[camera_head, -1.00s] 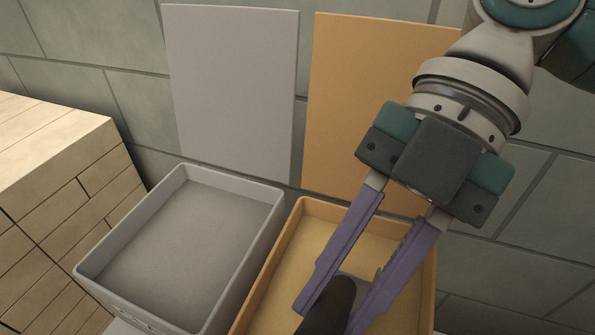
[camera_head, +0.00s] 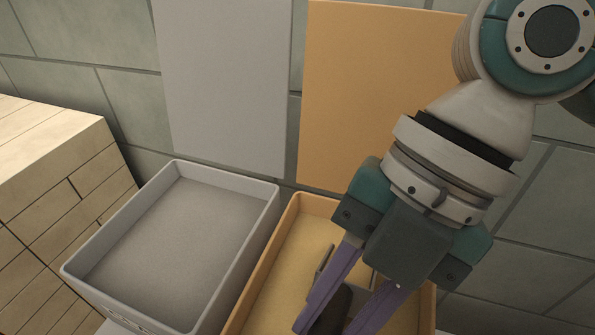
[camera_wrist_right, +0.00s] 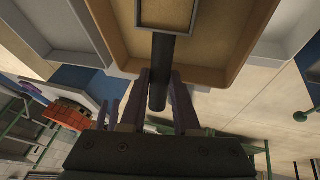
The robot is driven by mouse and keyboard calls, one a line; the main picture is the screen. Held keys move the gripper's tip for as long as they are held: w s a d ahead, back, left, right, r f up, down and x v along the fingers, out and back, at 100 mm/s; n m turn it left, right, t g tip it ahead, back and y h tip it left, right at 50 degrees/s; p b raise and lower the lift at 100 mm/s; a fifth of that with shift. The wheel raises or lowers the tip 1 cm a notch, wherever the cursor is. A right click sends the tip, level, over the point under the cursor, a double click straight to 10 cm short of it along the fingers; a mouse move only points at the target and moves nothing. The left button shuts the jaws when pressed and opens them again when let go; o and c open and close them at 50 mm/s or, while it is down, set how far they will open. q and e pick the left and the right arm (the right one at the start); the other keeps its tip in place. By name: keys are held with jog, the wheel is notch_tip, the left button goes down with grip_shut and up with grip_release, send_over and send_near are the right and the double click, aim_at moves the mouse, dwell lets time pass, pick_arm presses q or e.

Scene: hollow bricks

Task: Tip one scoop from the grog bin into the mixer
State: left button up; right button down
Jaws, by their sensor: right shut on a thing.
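My right gripper (camera_head: 328,322) reaches down into the orange bin (camera_head: 291,212), its purple fingers shut on the dark handle (camera_head: 333,308) of a scoop. In the right wrist view the handle (camera_wrist_right: 162,62) runs up between the fingers (camera_wrist_right: 159,80) to the scoop's dark-rimmed, box-shaped head (camera_wrist_right: 168,28). Tan material shows inside that rim. In the head view a grey part of the scoop (camera_head: 325,259) shows beside the left finger, and the gripper hides most of the rest. Tan grain covers the orange bin's floor. I cannot make out a mixer.
A grey bin (camera_head: 270,206) with grey material stands just left of the orange bin. A stack of pale blocks (camera_head: 60,180) is further left. Grey (camera_head: 225,80) and orange (camera_head: 370,90) panels stand behind the bins. Orange bricks (camera_wrist_right: 70,115) show in the wrist view.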

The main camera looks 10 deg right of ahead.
jog(key=shift+s+a+r+t+h+p, duration=0.1)
jog(key=shift+r+t+h+p, duration=0.15)
jog(key=shift+r+p, duration=0.3)
jog(key=shift+s+a+r+t+h+p, duration=0.15)
jog(key=shift+r+t+p, duration=0.15)
jog(key=shift+p, duration=0.4)
jog(key=p, duration=0.1)
jog(key=r+t+p, duration=0.1)
jog(key=p, duration=0.1)
jog(key=r+h+p, duration=0.1)
jog(key=shift+s+a, duration=0.3)
jog(key=shift+s, duration=0.1)
jog(key=shift+n+t+h, duration=0.3)
jog(key=shift+t+h, duration=0.2)
jog(key=shift+t, duration=0.15)
jog(key=r+p, duration=0.1)
jog(key=p, duration=0.1)
jog(key=r+p, duration=0.1)
jog(key=s+r+p, duration=0.1)
jog(key=r+p, duration=0.1)
jog(key=shift+a+p, duration=0.35)
jog(key=shift+a, duration=0.05)
jog(key=shift+s+a+r+p, duration=0.1)
jog(key=shift+r+p, duration=0.25)
jog(key=shift+p, duration=0.15)
jog(key=shift+s+a+r+p, duration=0.1)
jog(key=shift+r+p, duration=0.25)
jog(key=shift+p, duration=0.15)
